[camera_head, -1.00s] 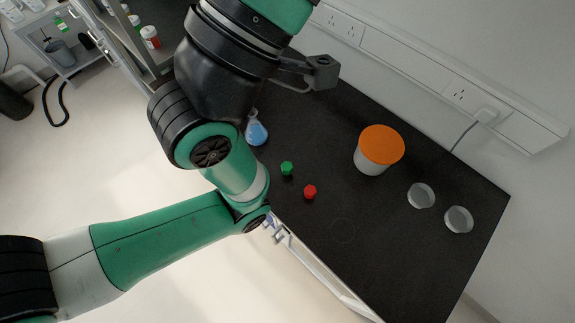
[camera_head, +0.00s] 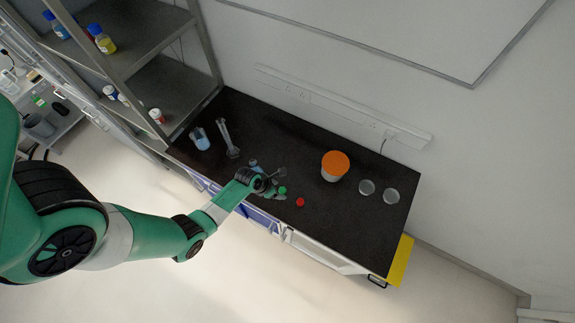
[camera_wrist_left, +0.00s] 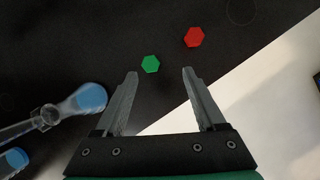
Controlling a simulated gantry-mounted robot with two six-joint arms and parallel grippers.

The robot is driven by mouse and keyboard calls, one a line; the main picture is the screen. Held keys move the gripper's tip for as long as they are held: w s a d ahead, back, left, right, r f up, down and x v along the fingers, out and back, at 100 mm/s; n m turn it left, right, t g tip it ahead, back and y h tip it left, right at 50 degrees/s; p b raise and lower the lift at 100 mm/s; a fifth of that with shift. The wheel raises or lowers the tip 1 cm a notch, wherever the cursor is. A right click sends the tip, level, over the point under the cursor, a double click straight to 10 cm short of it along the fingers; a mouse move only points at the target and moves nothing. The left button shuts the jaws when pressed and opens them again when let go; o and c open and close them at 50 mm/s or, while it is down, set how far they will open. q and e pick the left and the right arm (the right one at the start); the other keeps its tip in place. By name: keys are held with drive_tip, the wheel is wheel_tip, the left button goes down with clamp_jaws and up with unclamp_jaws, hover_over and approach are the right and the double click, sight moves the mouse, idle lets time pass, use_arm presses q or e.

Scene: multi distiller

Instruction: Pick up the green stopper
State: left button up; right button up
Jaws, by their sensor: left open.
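The green stopper (camera_head: 282,190) lies on the black bench top near its front edge. In the left wrist view the green stopper (camera_wrist_left: 150,64) is a small hexagon just beyond and between the fingertips, not touching them. My left gripper (camera_head: 281,185) is at the stopper in the head view; the wrist view shows the left gripper (camera_wrist_left: 159,73) open with nothing between its fingers. A red stopper (camera_head: 300,202) lies close by, right of the green one; it also shows in the wrist view (camera_wrist_left: 194,37). My right gripper is not in view.
A flask with blue liquid (camera_wrist_left: 88,97) is left of the fingers. A white tub with an orange lid (camera_head: 335,164) and two clear dishes (camera_head: 367,187) (camera_head: 391,196) stand to the right. A beaker (camera_head: 200,139) and a stand (camera_head: 229,142) are at left. The bench's right end is clear.

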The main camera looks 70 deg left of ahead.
sight(282, 190)
use_arm(q)
drive_tip(key=shift+n, duration=0.3)
drive_tip(key=f+b, duration=0.2)
drive_tip(key=b, duration=0.1)
drive_tip(key=a+f+b, duration=0.1)
drive_tip(key=f+b, duration=0.1)
drive_tip(key=b, duration=0.1)
drive_tip(key=shift+w+a, duration=0.2)
drive_tip(key=shift+w+r, duration=0.1)
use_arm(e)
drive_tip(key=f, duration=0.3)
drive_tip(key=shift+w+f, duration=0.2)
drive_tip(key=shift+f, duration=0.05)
use_arm(q)
drive_tip(key=b+x, duration=0.1)
drive_tip(key=x, duration=0.1)
drive_tip(key=b+x, duration=0.1)
drive_tip(key=x, duration=0.2)
drive_tip(key=shift+a, duration=0.2)
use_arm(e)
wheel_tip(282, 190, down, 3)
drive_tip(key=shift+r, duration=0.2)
use_arm(q)
clamp_jaws()
